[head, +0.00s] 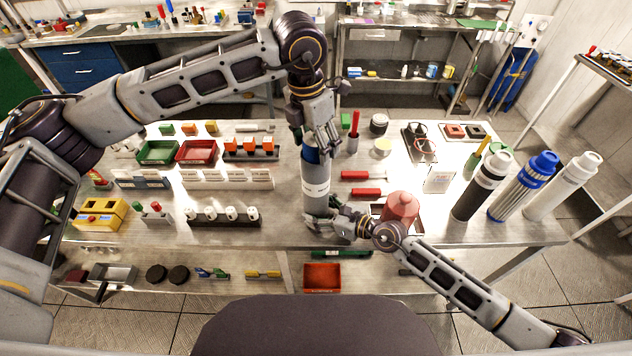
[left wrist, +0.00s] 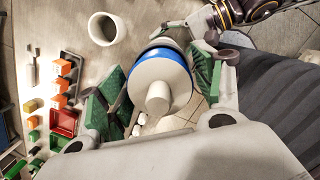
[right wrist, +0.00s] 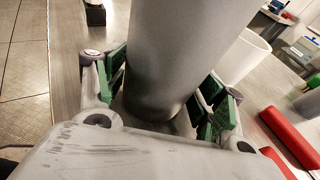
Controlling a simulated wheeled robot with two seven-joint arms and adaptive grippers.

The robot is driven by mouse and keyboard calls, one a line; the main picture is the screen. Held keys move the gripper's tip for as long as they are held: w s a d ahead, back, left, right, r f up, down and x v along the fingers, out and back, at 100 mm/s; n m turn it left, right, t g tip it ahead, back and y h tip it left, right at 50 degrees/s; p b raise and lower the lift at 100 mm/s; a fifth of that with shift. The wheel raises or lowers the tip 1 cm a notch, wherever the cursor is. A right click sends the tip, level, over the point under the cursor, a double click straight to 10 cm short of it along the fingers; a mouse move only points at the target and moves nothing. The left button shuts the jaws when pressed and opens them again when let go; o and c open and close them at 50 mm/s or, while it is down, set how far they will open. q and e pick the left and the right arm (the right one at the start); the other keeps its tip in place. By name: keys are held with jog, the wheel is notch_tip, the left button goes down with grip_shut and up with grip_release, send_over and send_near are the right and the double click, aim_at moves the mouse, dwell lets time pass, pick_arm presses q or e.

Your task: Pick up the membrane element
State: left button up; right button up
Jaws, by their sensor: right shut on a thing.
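The membrane element, a tall grey cylinder (head: 315,190) with a blue top band and a white label, stands upright at the table's middle. Its blue-banded end and central stub (left wrist: 158,98) face the left wrist camera. My right gripper (head: 322,222) is shut on its lower part; the right wrist view shows the grey body (right wrist: 165,55) between the green pads. My left gripper (head: 322,148) points down at its top. In the left wrist view its green pads are spread on both sides of the end, with gaps visible.
Three more tall cylinders, black-and-white (head: 482,187), blue (head: 525,185) and white (head: 563,187), stand at the right. A red rounded object (head: 401,207) is right of the element, near my right arm. Two red-handled tools (head: 362,175), trays and small parts crowd the table.

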pick_arm(q)
jog(key=shift+r, duration=0.1)
jog(key=c, duration=0.6)
jog(key=shift+r, duration=0.1)
notch_tip(320, 180, up, 28)
jog(key=shift+f, duration=0.1)
dwell(0.5)
dwell(0.3)
jog(key=o, duration=0.3)
jog(key=shift+c, duration=1.9)
pick_arm(e)
jog(key=o, duration=1.4)
jog(key=shift+c, duration=0.2)
jog(key=shift+d, duration=0.1)
